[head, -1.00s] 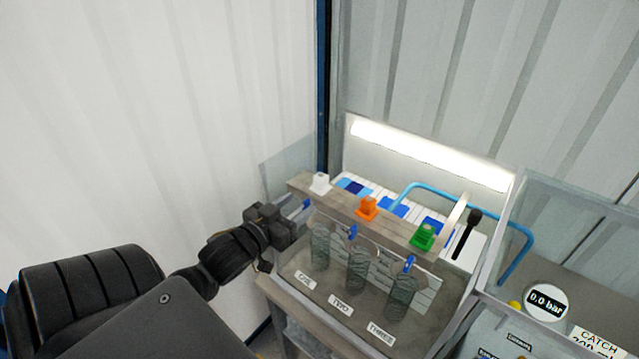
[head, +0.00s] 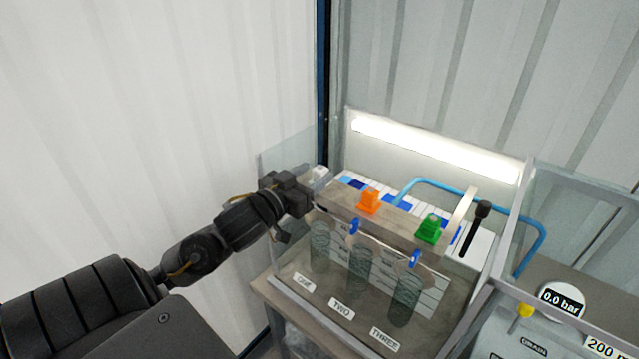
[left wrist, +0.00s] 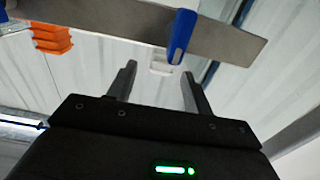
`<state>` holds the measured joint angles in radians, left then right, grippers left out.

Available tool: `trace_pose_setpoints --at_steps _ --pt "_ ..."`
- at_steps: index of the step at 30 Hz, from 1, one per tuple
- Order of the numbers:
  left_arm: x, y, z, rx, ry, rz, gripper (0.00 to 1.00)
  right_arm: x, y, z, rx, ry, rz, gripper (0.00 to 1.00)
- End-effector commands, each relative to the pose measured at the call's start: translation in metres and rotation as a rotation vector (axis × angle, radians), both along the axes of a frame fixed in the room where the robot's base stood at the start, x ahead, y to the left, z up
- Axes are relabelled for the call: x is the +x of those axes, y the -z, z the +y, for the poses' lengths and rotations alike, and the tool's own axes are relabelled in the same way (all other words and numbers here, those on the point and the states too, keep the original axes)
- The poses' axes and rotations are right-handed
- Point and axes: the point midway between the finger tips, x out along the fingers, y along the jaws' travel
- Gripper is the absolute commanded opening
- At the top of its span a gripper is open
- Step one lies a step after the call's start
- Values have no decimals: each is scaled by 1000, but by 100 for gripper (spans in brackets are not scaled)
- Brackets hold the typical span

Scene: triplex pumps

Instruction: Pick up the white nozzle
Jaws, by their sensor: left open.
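The white nozzle (head: 319,172) sits at the left end of the rail (head: 345,200), partly hidden behind my left gripper (head: 308,190). In the left wrist view, the white nozzle (left wrist: 162,64) shows below the rail edge, in the gap between the two spread fingers of my left gripper (left wrist: 158,74). The gripper is open and holds nothing. Whether a finger touches the nozzle cannot be told. My right gripper is not in view.
An orange nozzle (head: 369,201) and a green nozzle (head: 431,229) stand farther along the rail. A blue lever (left wrist: 180,36) is close to the fingers. Bottles stand below, behind labels (head: 341,308). A clear panel (head: 285,160) stands at the left.

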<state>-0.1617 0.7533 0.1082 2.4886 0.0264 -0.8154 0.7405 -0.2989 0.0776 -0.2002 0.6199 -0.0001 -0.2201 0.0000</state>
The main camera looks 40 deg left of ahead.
Motion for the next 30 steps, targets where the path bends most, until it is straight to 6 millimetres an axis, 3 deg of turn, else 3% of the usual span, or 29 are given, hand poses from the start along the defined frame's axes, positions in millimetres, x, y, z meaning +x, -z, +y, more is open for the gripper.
trace_pose_setpoints --at_steps 12,21,30 --pt "48 3 2 -1 -2 -1 51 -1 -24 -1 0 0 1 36" --pt "52 5 2 0 0 0 50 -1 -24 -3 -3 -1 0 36" --pt "51 5 2 0 0 -1 10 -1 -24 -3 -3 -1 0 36"
